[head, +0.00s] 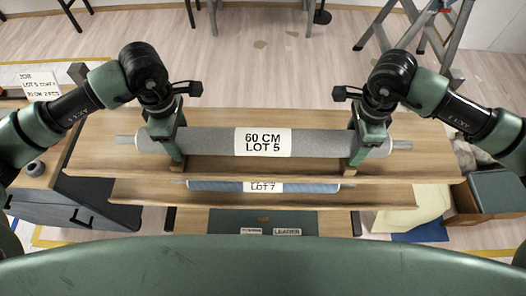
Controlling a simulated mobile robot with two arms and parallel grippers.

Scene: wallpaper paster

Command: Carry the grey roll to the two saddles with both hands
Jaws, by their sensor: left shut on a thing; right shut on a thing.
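The grey roll (215,141) with a white label reading "60 CM LOT 5" lies level across the upper wooden shelf area in the head view. Metal core ends stick out at both sides. My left gripper (170,150) is shut on the roll near its left end. My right gripper (364,150) is shut on it near its right end. I cannot tell whether the roll touches the shelf or hangs just above it. I cannot clearly make out the two saddles.
A blue roll (215,186) labelled LOT 7 lies on a lower shelf (140,193). A side table with a card (40,85) stands at left. Trestle legs (440,40) stand at the back right. Open floor (270,60) lies behind the upper shelf (95,160).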

